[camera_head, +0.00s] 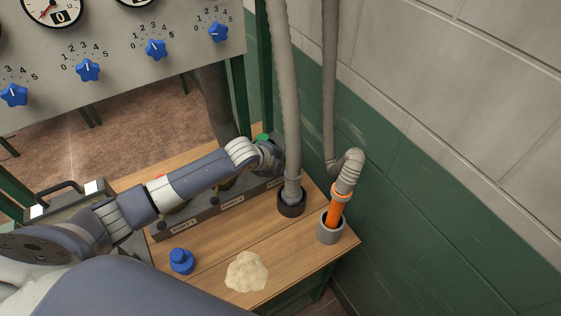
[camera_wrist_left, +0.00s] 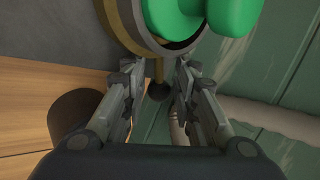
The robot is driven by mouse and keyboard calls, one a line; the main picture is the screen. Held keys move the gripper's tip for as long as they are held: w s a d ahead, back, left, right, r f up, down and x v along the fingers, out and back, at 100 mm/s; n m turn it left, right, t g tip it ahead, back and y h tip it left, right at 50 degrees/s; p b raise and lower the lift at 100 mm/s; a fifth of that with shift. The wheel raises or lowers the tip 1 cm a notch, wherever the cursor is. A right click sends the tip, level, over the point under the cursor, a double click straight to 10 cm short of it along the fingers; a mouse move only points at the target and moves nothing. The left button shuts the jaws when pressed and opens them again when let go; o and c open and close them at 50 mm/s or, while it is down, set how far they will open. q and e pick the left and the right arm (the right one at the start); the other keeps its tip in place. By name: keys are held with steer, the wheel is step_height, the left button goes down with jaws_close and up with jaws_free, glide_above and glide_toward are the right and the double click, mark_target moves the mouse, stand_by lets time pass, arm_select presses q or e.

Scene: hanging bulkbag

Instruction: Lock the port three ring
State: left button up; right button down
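My left arm reaches across the bench to the far end of the labelled port block (camera_head: 208,214). The left gripper (camera_head: 272,160) is by the third port there, largely hidden by its own wrist. In the left wrist view the port three ring (camera_wrist_left: 128,35) is a brass-coloured and grey ring around a green plug (camera_wrist_left: 190,18). A short lever with a dark ball knob (camera_wrist_left: 158,91) sticks out from the ring. The left gripper (camera_wrist_left: 161,68) is open, with its fingers on either side of the lever, apart from it. The green plug top (camera_head: 263,138) shows above the wrist in the head view. My right gripper is out of view.
Two grey hoses (camera_head: 288,100) (camera_head: 347,172) stand in round holders right of the gripper, the nearer one close. A blue plug (camera_head: 181,261) and a beige lump (camera_head: 247,272) lie on the wooden bench (camera_head: 213,254). A dial panel (camera_head: 110,60) stands behind; a green wall bounds the right.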

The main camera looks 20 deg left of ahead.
arm_select(q)
steer(key=shift+o, duration=0.4)
steer(key=shift+w, duration=0.15)
steer(key=shift+s+a+r, duration=0.1)
steer(key=shift+s+r, duration=0.15)
steer(key=shift+s, duration=0.05)
steer(key=v, duration=1.1)
